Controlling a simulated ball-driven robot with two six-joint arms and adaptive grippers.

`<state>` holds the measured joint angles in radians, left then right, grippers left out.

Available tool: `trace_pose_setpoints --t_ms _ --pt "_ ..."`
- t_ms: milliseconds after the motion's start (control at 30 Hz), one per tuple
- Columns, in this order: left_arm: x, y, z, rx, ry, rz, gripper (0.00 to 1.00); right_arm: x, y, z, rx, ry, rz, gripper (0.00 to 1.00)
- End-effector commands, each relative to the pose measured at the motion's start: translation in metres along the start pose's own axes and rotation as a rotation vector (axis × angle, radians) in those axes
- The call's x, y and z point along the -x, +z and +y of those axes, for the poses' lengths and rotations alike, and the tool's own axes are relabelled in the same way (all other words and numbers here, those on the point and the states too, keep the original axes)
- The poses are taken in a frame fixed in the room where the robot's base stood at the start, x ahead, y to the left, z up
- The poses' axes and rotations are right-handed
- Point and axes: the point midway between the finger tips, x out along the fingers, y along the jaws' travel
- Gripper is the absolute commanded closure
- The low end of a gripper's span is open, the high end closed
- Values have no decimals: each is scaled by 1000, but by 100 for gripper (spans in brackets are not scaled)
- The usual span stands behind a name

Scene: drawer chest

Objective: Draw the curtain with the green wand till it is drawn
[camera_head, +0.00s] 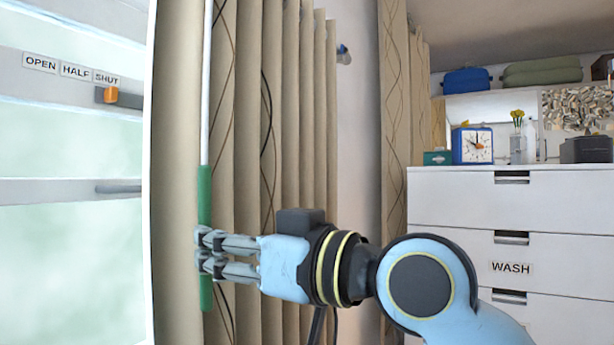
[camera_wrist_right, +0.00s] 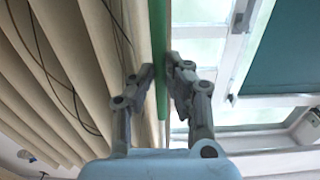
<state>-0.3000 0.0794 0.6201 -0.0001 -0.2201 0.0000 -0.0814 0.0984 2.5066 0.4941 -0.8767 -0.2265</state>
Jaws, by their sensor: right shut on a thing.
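The beige curtain (camera_head: 248,130) hangs in folds beside the window, with thin dark curved lines on it. Its white wand (camera_head: 207,80) hangs down along the curtain's left edge and ends in a green handle (camera_head: 205,190). My right gripper (camera_head: 203,252) comes in from the right and is shut on the green handle, below its middle. In the right wrist view the green handle (camera_wrist_right: 158,60) runs between the two fingers, with the curtain (camera_wrist_right: 60,60) on the left and window panes on the right. My left gripper is not in view.
A window (camera_head: 70,240) with an orange slider (camera_head: 110,95) and OPEN, HALF, SHUT labels is at the left. A second curtain part (camera_head: 395,120) hangs right of the wall gap. A white drawer chest (camera_head: 450,200) bearing a blue clock (camera_head: 472,146) stands at the right.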

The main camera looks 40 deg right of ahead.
Motion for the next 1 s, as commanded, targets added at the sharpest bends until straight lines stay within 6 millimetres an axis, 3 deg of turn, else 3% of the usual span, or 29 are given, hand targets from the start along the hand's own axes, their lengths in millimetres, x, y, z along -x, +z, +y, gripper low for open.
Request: trace_pose_setpoints --t_ms 1000 --pt "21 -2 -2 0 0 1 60 0 1 -38 -8 0 -2 100"
